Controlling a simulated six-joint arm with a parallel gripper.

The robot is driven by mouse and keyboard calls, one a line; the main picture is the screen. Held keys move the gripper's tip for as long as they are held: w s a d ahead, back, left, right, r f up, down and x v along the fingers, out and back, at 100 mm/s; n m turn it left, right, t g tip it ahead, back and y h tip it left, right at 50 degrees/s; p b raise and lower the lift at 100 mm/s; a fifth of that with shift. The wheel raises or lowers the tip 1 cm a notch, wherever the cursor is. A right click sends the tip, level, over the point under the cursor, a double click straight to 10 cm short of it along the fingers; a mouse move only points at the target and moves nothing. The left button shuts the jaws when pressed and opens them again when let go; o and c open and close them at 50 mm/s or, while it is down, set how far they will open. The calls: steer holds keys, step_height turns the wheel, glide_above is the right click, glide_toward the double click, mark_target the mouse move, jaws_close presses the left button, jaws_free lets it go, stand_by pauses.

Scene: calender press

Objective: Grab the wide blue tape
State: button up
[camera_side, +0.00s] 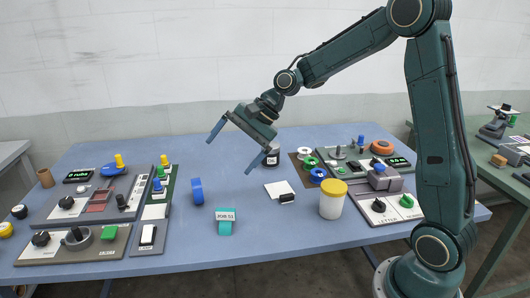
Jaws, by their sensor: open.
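A blue roll (197,191), seemingly the wide blue tape, stands on its edge on the blue table (180,238), left of the middle. My gripper (236,148) is open and empty, with its two blue-grey fingers spread wide and tilted. It hangs in the air above the table, above and to the right of the blue roll in the picture, and touches nothing. A smaller blue ring (317,174) lies at the right among white and green rings.
Control panels (104,233) with knobs and levers fill the left. A teal block with a label (225,222) stands in front of the blue roll. To the right are a white card (279,189), a yellow-lidded jar (332,202) and more panels (385,202). The table around the roll is clear.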

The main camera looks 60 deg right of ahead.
steer(key=w+d+f+m+y, duration=0.2)
steer(key=w+d+f+m, duration=0.1)
steer(key=w+f+m, duration=0.25)
steer(key=m+t+y, duration=0.2)
steer(key=m+y, duration=0.1)
steer(key=m, duration=0.3)
glide_toward(197, 191)
steer(key=d, duration=0.1)
steer(key=d+f, duration=0.1)
steer(key=w+d, duration=0.1)
steer(key=shift+f+n, duration=0.15)
steer(key=shift+n, duration=0.1)
steer(key=shift+d+f+m+t, duration=0.25)
steer(key=shift+f+m+t, duration=0.05)
steer(key=shift+f+m, duration=0.2)
steer(key=shift+w+a, duration=0.1)
steer(key=shift+x, duration=4.25)
steer(key=shift+x, duration=2.55)
